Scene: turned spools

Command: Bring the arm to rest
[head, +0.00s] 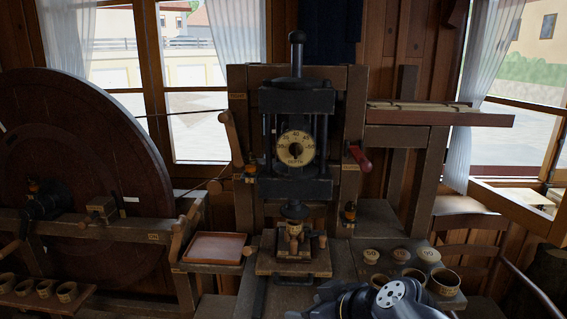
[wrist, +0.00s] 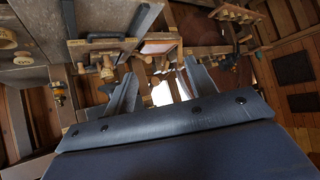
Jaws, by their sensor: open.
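My gripper (wrist: 160,82) shows in the wrist view with its two dark fingers spread apart and nothing held between them. In the head view, part of my arm (head: 390,297) comes in at the bottom edge, right of centre, in front of the bench.
Several wooden discs and cups (head: 399,256) sit on the bench close behind my arm. A shallow reddish tray (head: 216,248) is left of the press. A large dark wheel (head: 80,160) and a row of small cups (head: 45,289) are at the left. A chair (head: 480,232) stands at right.

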